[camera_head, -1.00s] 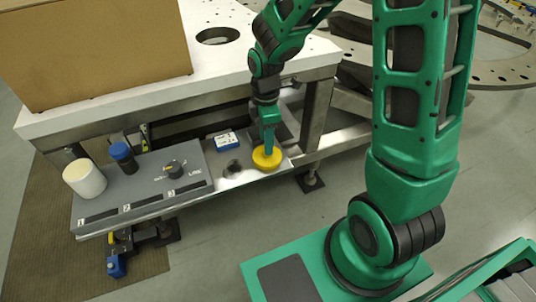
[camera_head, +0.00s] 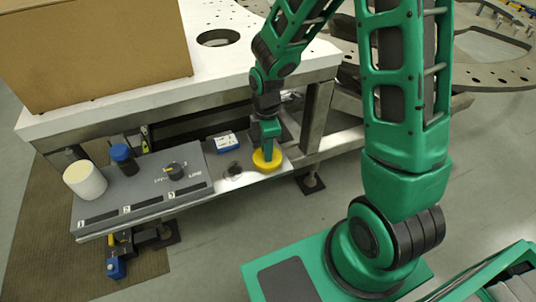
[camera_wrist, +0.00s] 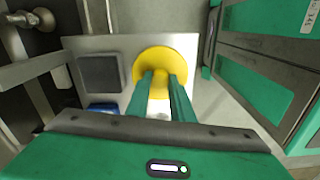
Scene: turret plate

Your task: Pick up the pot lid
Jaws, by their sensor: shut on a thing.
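The pot lid is a round yellow disc (camera_head: 267,160) at the right end of the low metal shelf in the head view. In the wrist view the yellow lid (camera_wrist: 160,68) shows ahead of the fingers, with a raised part in its middle between them. My gripper (camera_head: 267,147) points down onto the lid from above. In the wrist view my gripper's two green fingers (camera_wrist: 162,85) are closed on the raised middle part. I cannot tell whether the lid touches the shelf.
A grey panel (camera_head: 150,204) on the shelf's left holds a white cylinder (camera_head: 85,180), a blue-capped jar (camera_head: 123,158) and a dark knob (camera_head: 175,171). A blue-and-white box (camera_head: 226,142) lies left of the lid. The white table (camera_head: 235,60) with a cardboard box (camera_head: 100,45) stands above and behind.

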